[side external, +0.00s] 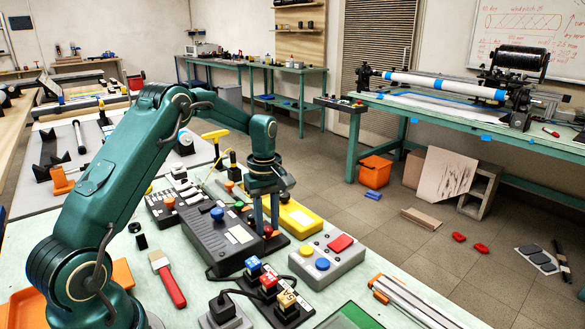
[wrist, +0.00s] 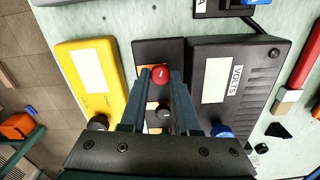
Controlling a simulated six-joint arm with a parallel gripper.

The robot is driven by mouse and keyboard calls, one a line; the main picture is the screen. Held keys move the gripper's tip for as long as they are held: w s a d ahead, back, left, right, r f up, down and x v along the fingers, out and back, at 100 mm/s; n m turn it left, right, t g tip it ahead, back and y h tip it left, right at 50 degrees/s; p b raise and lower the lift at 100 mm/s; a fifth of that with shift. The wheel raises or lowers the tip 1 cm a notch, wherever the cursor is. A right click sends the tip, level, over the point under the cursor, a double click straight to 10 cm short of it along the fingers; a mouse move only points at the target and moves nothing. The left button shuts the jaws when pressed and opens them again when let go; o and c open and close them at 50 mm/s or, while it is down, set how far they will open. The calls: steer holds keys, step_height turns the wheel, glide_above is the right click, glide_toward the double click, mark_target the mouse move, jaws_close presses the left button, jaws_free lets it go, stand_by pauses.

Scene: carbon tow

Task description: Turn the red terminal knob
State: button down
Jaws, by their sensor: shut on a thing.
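The red terminal knob (wrist: 159,74) sits on a narrow black panel (wrist: 144,47) between a yellow box and a black box. It has a small white mark on its top. My gripper (wrist: 160,76) points down with its two fingers on either side of the red knob, shut on it. A black knob (wrist: 164,113) on the same panel shows between the fingers, nearer the palm. In the side view my gripper (side external: 268,229) reaches down to the red knob (side external: 268,231), which is partly hidden by the fingers.
The yellow box (wrist: 92,70) and the black VOLTS box (wrist: 237,62) with a blue knob (wrist: 222,130) flank the panel closely. A grey button box (side external: 325,264), cabled plugs (side external: 268,284) and a red-handled brush (side external: 170,283) lie on the pale green bench.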

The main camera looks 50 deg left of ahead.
mark_target(268, 228)
steer(key=m, duration=0.7)
steer(key=shift+r, duration=0.1)
steer(key=m, duration=0.6)
steer(key=shift+m, duration=0.3)
stand_by(0.3)
steer(key=c, duration=0.9)
jaws_free()
steer(key=shift+r, duration=2.55)
